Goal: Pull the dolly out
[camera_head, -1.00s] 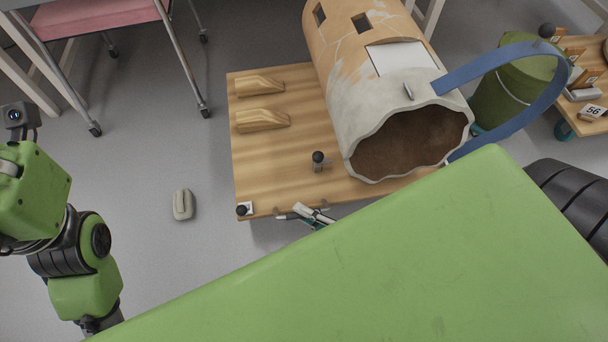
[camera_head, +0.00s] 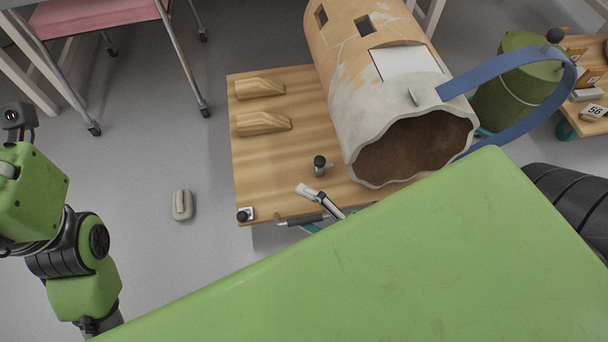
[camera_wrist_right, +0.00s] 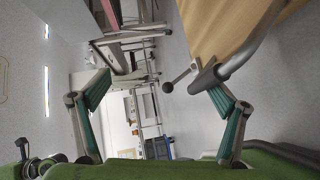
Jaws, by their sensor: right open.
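The dolly (camera_head: 270,165) is a low wooden platform on the floor, carrying a big patched clay vessel with a jagged grey mouth. In the right wrist view its wooden board (camera_wrist_right: 215,22) fills the upper right. A dark handle grip (camera_wrist_right: 207,78) on a grey bar lies by the right-hand finger; contact is unclear. My right gripper (camera_wrist_right: 158,95) is open, its green-padded fingers spread. In the head view my right gripper (camera_head: 314,207) is at the dolly's near edge, partly hidden by my green arm. My left arm is at the left, its gripper out of view.
A blue strap (camera_head: 500,70) arches from the vessel towards a green bin (camera_head: 515,90). Two wooden wedges (camera_head: 262,123) and a black-knobbed post (camera_head: 320,163) stand on the dolly. A small grey object (camera_head: 182,205) lies on otherwise open floor.

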